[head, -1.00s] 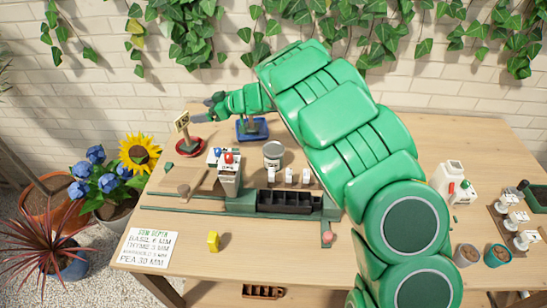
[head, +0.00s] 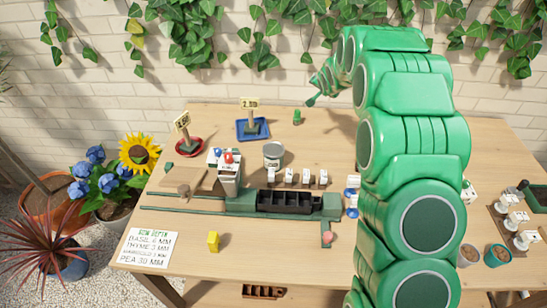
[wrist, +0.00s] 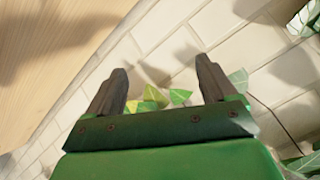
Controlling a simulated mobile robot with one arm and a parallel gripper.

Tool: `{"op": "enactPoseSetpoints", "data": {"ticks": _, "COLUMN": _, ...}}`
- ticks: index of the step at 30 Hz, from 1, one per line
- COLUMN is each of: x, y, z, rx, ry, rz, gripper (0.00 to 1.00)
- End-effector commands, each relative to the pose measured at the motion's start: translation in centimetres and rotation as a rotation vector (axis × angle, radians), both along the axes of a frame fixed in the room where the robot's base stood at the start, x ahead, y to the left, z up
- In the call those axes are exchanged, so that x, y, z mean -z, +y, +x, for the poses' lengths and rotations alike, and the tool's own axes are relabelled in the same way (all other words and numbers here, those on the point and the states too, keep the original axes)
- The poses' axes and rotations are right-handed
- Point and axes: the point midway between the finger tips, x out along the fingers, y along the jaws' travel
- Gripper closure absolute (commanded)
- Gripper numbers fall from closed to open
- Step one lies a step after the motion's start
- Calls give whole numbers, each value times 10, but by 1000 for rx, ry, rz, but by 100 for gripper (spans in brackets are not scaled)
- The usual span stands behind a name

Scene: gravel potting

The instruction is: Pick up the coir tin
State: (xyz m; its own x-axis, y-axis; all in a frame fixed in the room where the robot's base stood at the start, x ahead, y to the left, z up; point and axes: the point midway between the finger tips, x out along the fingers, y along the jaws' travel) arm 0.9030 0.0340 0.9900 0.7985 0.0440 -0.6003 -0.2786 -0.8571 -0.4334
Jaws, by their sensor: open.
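A grey metal tin (head: 273,155) with a pale label stands upright on the table behind the black compartment tray. It looks like the coir tin, but its label is too small to read. My gripper (head: 311,101) is raised near the back edge of the table, beyond and to the right of the tin, and apart from it. In the wrist view, the gripper (wrist: 160,66) has its two dark fingers spread with nothing between them. They point at the brick wall and leaves, and the tin does not show there.
Right of the tin stand several small white-labelled items (head: 290,176). The black compartment tray (head: 290,201) is in front. A white container with a red top (head: 229,165) is left. A small green object (head: 297,117) stands behind.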

Motion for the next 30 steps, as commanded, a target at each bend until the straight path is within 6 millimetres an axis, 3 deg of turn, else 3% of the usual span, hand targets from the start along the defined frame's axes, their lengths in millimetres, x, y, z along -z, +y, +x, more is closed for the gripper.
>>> {"op": "enactPoseSetpoints", "data": {"ticks": 3, "x": 32, "y": -34, "z": -29, "rx": 167, "ry": 162, "rz": 130, "gripper": 15}}
{"op": "enactPoseSetpoints", "data": {"ticks": 6, "x": 60, "y": -48, "z": -60, "rx": 285, "ry": 312, "rz": 252, "gripper": 15}}
{"op": "enactPoseSetpoints", "data": {"ticks": 10, "x": 87, "y": -44, "z": -104, "rx": 405, "ry": 511, "rz": 434, "gripper": 15}}
{"op": "enactPoseSetpoints", "data": {"ticks": 14, "x": 101, "y": -23, "z": -146, "rx": 484, "ry": 713, "rz": 635, "gripper": 15}}
{"op": "enactPoseSetpoints", "data": {"ticks": 17, "x": 99, "y": 3, "z": -174, "rx": 514, "ry": 867, "rz": 802, "gripper": 15}}
{"op": "enactPoseSetpoints", "data": {"ticks": 21, "x": 79, "y": 39, "z": -202, "rx": 511, "ry": 1048, "rz": 1018, "gripper": 15}}
{"op": "enactPoseSetpoints", "data": {"ticks": 30, "x": 29, "y": 80, "z": -224, "rx": 437, "ry": 1262, "rz": 1310, "gripper": 15}}
